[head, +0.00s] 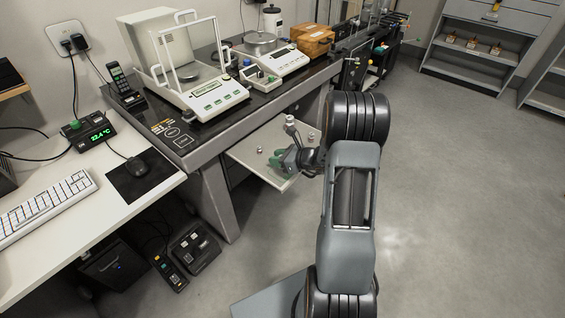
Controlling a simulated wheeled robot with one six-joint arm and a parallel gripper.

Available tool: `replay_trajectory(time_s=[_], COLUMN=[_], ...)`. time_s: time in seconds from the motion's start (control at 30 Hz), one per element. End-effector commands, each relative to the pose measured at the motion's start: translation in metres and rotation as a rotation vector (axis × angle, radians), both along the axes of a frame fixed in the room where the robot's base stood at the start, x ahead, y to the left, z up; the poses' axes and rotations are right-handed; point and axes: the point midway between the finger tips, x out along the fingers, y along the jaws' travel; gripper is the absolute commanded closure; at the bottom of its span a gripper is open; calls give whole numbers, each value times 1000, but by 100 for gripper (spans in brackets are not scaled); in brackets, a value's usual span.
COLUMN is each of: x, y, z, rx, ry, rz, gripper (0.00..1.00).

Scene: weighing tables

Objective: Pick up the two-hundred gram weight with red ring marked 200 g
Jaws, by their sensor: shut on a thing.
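My gripper (279,161) is low over the pale pull-out shelf (246,152) under the weighing table. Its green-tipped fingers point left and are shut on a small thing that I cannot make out. A small metal weight (259,149) stands on the shelf just left of my gripper, apart from it. Another small metal piece (311,136) shows behind my wrist. No red ring or 200 g mark is readable at this size.
The dark weighing table (215,135) stands above and behind the shelf, with a draft-shield balance (215,98) and a second balance (272,58). A white desk (95,195) is at the left. The floor at the right is clear.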

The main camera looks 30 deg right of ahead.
Motion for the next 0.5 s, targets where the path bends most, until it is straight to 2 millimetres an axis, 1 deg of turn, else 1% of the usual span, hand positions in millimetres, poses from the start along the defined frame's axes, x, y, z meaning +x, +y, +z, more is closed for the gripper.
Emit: replay_trajectory(time_s=[0.03, 0.2, 0.5], x=[0, 0, 0], y=[0, 0, 0], z=[0, 0, 3], rx=[0, 0, 0], ry=[0, 0, -2], rz=[0, 0, -1], gripper=[83, 99, 100])
